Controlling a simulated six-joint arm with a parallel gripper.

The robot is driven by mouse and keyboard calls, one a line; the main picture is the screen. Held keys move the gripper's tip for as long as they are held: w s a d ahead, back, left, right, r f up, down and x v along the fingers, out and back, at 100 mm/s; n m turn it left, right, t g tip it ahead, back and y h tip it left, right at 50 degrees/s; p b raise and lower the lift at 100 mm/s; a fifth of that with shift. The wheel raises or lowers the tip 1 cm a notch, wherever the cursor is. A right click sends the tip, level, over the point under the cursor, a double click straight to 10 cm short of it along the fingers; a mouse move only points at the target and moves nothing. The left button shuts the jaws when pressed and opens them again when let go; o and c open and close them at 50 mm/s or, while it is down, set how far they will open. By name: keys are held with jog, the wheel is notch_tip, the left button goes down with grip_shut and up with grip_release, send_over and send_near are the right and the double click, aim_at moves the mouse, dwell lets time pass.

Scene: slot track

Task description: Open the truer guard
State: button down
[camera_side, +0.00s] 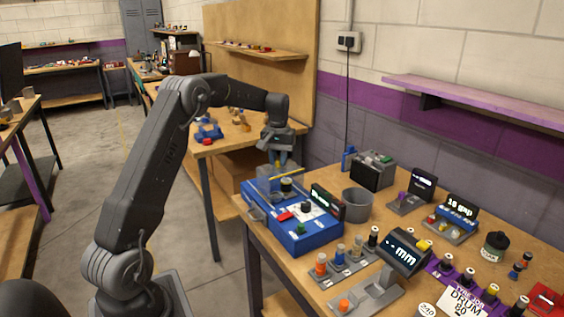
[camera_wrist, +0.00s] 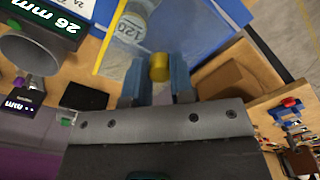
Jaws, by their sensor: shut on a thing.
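The truer is a blue machine (camera_side: 308,238) on the near left corner of the wooden bench, with red, black and green knobs on its front. Its guard is a clear panel with a yellow edge (camera_side: 287,174), and in the wrist view the clear panel (camera_wrist: 113,72) spreads ahead of the fingers. My gripper (camera_side: 281,160) is above the back of the truer. In the wrist view my gripper (camera_wrist: 160,82) has its blue fingers shut on a yellow knob (camera_wrist: 159,66) at the guard. A pale wheel marked 120 (camera_wrist: 133,26) shows through the panel. The guard's exact angle is hard to tell.
A grey cup (camera_side: 357,204) and a black display (camera_side: 328,201) stand close to the truer's right. A rack of small bottles (camera_side: 342,264) stands in front right. Open floor lies left of the bench.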

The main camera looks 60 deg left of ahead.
jog(key=a, duration=0.7)
jog(key=shift+a, duration=0.25)
jog(key=c, duration=1)
grip_release()
notch_tip(320, 180, up, 14)
jog(key=shift+f, duration=0.1)
jog(key=shift+d, duration=0.1)
